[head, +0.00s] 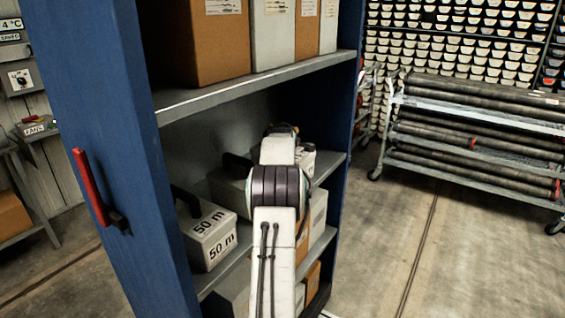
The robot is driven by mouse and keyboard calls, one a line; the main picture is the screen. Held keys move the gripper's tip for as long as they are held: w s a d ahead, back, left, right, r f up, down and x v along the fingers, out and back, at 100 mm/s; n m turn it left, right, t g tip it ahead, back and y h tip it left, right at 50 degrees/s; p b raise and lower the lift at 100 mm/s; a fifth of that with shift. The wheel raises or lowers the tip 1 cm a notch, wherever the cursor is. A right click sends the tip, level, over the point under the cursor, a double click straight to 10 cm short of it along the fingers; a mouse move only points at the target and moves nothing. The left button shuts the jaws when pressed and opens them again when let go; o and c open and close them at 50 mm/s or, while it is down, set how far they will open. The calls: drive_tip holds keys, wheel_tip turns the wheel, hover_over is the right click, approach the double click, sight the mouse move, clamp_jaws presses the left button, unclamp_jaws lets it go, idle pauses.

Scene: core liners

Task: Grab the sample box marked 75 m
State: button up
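No box with a readable 75 m label shows in the head view. A light grey box (211,238) marked 50 m on two faces, with a black handle, sits at the left of the middle shelf. Farther back on that shelf is another grey box (229,187) with a dark handle, its label not visible.
A blue rack post (120,130) with a red handle (90,187) stands at left. The upper shelf (255,83) holds brown and white boxes. More boxes sit lower. A trolley of dark pipes (470,130) stands at right. The floor (450,240) between is clear.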

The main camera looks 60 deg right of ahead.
clamp_jaws()
idle(0.3)
drive_tip(key=shift+r, duration=0.25)
drive_tip(key=shift+r, duration=0.1)
